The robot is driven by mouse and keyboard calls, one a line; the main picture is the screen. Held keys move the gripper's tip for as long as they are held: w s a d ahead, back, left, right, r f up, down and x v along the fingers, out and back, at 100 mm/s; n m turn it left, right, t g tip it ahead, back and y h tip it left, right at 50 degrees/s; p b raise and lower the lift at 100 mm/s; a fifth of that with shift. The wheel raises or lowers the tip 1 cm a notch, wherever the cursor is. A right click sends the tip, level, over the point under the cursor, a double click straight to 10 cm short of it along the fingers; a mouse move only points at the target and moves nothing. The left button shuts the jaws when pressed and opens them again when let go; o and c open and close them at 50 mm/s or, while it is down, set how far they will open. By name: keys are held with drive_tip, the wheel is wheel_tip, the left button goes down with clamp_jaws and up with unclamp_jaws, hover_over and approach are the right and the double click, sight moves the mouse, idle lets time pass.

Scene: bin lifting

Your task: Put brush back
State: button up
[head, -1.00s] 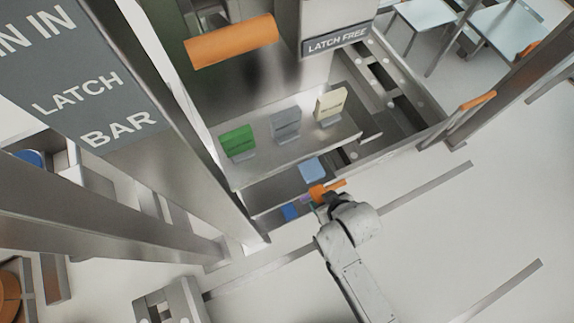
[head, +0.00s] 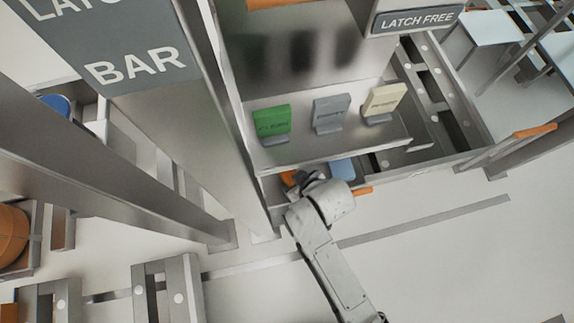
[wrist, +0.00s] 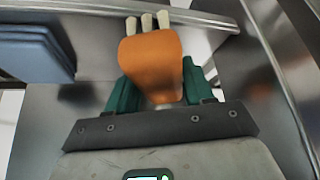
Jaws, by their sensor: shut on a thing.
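My gripper (wrist: 160,92) has its dark green fingers closed on both sides of an orange brush (wrist: 150,58), seen from the wrist. Several pale cream bristle tufts show at the brush's far end, near a grey metal edge. In the head view my gripper (head: 302,182) is low at the front of the steel unit, just below the shelf with tags. An orange patch (head: 289,178), likely the brush, shows beside it. My wrist hides most of the grip there. I cannot tell whether the brush touches the metal.
A blue stack (wrist: 32,50) lies left of the brush; it shows in the head view (head: 342,170) right of my wrist. Green (head: 271,121), grey (head: 331,113) and cream (head: 384,101) tags stand on the shelf (head: 300,157) above. A steel post (head: 205,120) rises close on the left. Floor at lower right is clear.

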sight(287, 174)
drive_tip(key=shift+w+a, duration=0.4)
drive_tip(key=shift+w, duration=0.1)
drive_tip(key=w+a, duration=0.2)
drive_tip(key=shift+w+a+b, duration=0.15)
drive_tip(key=shift+w+b, duration=0.15)
drive_tip(key=shift+w, duration=0.1)
drive_tip(key=shift+s+f, duration=0.15)
drive_tip(key=shift+f, duration=0.6)
drive_tip(key=shift+f, duration=0.15)
drive_tip(key=o, duration=1)
drive_tip(key=p+v, duration=0.2)
drive_tip(key=v, duration=1)
drive_tip(key=shift+p, duration=0.4)
